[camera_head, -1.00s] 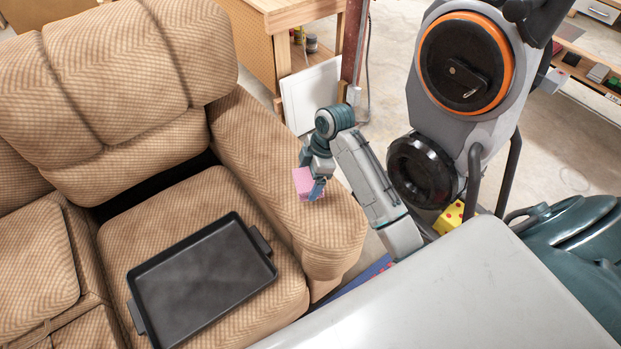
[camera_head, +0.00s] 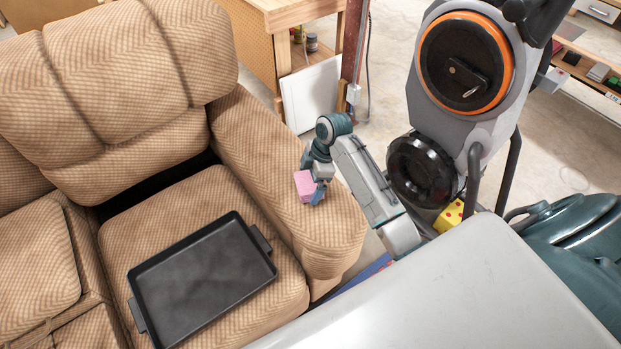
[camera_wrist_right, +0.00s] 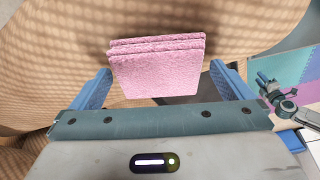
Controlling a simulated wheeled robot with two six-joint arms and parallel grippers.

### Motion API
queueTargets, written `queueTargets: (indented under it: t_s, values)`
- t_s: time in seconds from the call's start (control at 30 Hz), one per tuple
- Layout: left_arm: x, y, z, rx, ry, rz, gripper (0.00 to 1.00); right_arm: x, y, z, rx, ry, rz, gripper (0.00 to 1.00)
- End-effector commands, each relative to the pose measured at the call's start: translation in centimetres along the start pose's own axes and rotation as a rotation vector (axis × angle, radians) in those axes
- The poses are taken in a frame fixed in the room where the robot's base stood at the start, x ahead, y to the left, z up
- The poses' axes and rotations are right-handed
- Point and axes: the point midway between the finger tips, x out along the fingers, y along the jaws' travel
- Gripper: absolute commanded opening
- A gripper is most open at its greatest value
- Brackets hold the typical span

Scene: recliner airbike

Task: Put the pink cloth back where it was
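The pink cloth (camera_head: 304,186) is a small, thick folded block on the tan armrest (camera_head: 325,225) of the recliner. In the right wrist view the cloth (camera_wrist_right: 158,70) shows its folded layers and casts a shadow on the armrest. My right gripper (camera_head: 315,190) is low over the armrest. Its blue fingers stand apart, one on each side of the cloth, with a small gap at the right. Whether the left finger touches it I cannot tell. What looks like my left gripper (camera_wrist_right: 264,85) is small at the right of the right wrist view; its opening is unclear.
A black tray (camera_head: 200,285) lies on the seat beside the armrest. A large grey machine with an orange ring (camera_head: 507,65) stands at the right. A pale flat surface (camera_head: 480,290) fills the lower right. A yellow dotted block (camera_head: 449,217) is near the machine's foot.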

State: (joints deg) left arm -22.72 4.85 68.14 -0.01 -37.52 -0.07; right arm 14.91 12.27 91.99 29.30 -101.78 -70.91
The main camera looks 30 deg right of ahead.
Motion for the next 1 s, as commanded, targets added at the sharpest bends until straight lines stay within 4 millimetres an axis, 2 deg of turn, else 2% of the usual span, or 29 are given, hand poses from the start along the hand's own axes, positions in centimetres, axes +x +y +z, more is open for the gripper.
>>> queueTargets:
  t_s: [0.27,0.37,0.7,0.83,1.0]
  values:
    - [0.0,0.0,0.1,0.0,-0.003,0.0,0.36,-0.7,0.1,-0.1,-0.001,0.0,0.002,1.0]
    - [0.0,0.0,0.1,0.0,-0.005,0.0,0.36,-2.1,0.1,0.0,0.0,-0.001,0.004,1.0]
    - [-0.3,0.0,-0.3,0.001,0.0,0.0,0.36,-9.4,0.1,0.0,-0.001,-0.002,0.004,1.0]
    - [-0.6,0.1,-0.7,0.001,0.005,0.0,0.36,-11.2,0.1,0.0,0.0,-0.001,0.002,1.0]
    - [-0.5,0.1,-0.4,0.001,0.0,0.0,0.36,-12.2,0.1,-0.1,0.0,0.001,0.0,1.0]
